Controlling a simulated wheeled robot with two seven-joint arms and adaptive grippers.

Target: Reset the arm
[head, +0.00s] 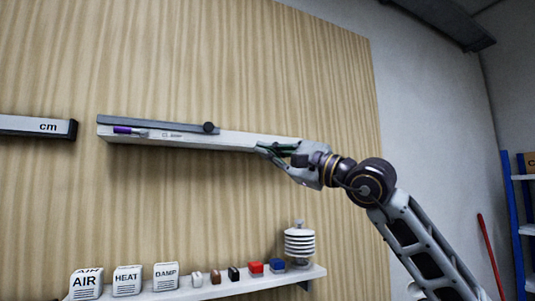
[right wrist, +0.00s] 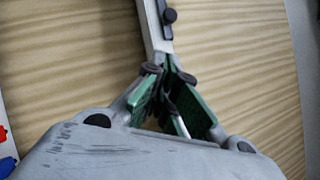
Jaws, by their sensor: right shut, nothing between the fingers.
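My right gripper (head: 268,148) is at the right end of a long white ledge (head: 225,140) on the wooden wall panel. Its green-padded fingers are shut and empty. In the right wrist view the fingertips (right wrist: 166,68) are close to the near end of the white ledge (right wrist: 152,35); I cannot tell whether they touch it. A grey bar (head: 160,123) with a dark round knob (head: 210,127) runs along the ledge, tilting slightly down to the right. The knob also shows in the right wrist view (right wrist: 169,15). My left gripper is not in view.
A purple marker-like piece (head: 122,129) lies at the ledge's left end. A lower shelf (head: 230,287) holds AIR, HEAT and DAMP blocks, small coloured pieces and a white ribbed sensor (head: 299,245). The panel between the shelves is clear.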

